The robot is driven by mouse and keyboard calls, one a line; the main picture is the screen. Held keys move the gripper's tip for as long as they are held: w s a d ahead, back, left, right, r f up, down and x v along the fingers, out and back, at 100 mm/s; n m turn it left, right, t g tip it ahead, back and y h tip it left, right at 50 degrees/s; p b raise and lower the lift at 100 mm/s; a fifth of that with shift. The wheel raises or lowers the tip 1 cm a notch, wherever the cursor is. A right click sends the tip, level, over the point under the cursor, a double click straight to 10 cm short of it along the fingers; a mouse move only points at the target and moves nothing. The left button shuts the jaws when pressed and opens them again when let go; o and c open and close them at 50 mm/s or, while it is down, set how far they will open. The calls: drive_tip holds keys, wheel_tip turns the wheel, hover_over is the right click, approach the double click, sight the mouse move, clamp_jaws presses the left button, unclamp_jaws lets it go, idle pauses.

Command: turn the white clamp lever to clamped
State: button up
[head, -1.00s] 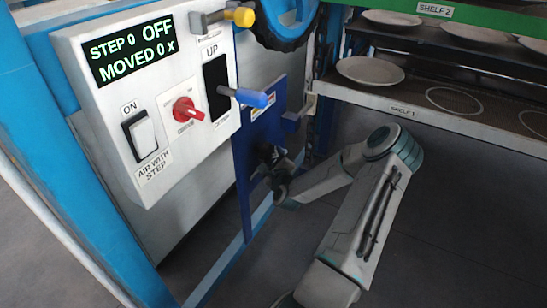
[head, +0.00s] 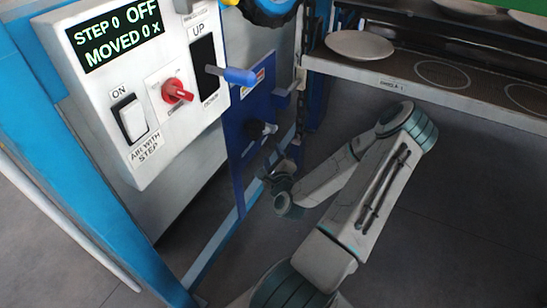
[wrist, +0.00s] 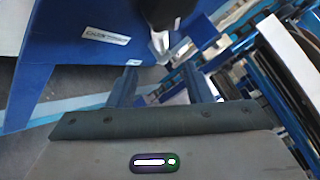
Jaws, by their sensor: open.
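A short lever with a black knob and a pale grey-white shaft (wrist: 159,42) shows in the wrist view, just beyond my fingertips. It comes off the blue plate (wrist: 85,45). In the head view its dark knob (head: 257,128) is on the blue plate below the panel; I cannot tell surely whether it is the white clamp lever. My gripper (wrist: 160,70) is open, with nothing between its two fingers, and points toward the lever. In the head view my gripper (head: 272,168) is small and dark, just below the knob.
A blue wheel (head: 268,8) is above. A shelf with a plate (head: 359,45) is at right. Floor below is clear.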

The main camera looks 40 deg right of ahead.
drive_tip(key=shift+s+a, duration=0.3)
drive_tip(key=shift+s, duration=0.35)
